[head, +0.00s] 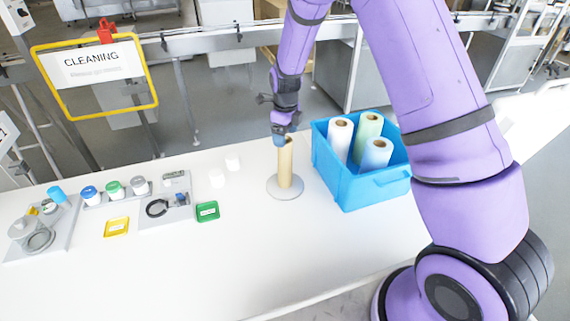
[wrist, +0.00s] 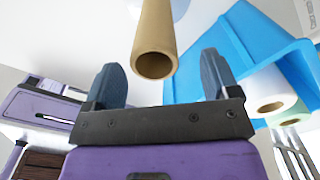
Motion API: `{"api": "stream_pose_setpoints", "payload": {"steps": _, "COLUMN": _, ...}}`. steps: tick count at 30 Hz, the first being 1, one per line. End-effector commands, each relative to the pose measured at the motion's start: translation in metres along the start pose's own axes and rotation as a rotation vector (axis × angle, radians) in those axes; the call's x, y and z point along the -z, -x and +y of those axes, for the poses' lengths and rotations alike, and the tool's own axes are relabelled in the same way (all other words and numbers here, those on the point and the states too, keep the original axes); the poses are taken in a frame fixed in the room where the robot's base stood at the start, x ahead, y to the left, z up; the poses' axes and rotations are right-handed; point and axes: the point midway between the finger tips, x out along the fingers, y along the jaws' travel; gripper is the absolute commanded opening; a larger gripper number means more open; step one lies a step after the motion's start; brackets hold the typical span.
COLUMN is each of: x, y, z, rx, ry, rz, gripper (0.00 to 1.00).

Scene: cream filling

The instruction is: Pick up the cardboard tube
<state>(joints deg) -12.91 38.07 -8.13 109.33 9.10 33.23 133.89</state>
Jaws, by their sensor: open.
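The tan cardboard tube (head: 285,168) stands upright on a round grey base (head: 285,188) on the white table. In the wrist view the hollow end of the tube (wrist: 155,45) points toward my gripper, between and just beyond the fingers. My gripper (wrist: 160,75) is open, its two blue-grey fingers apart with nothing held. In the head view my gripper (head: 281,141) is at the top of the tube; whether it touches is hard to tell there.
A blue bin (head: 345,184) with several rolls stands close to the right of the tube. Left are two white blocks, a green tag (head: 207,211), a yellow tag (head: 117,227) and grey trays with small jars. The table's front is clear.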

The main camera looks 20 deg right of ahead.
Motion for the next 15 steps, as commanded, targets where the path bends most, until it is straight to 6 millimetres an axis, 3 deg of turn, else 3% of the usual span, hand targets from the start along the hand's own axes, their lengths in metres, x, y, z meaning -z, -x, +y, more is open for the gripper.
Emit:
{"api": "stream_pose_setpoints", "payload": {"steps": 9, "x": 0.002, "y": -0.04, "z": 0.006, "rx": -0.002, "ry": 0.0, "rz": 0.001, "gripper": 0.81}}
{"api": "stream_pose_setpoints", "payload": {"steps": 15, "x": 0.001, "y": -0.051, "z": 0.006, "rx": 0.0, "ry": 0.0, "rz": 0.0, "gripper": 0.81}}
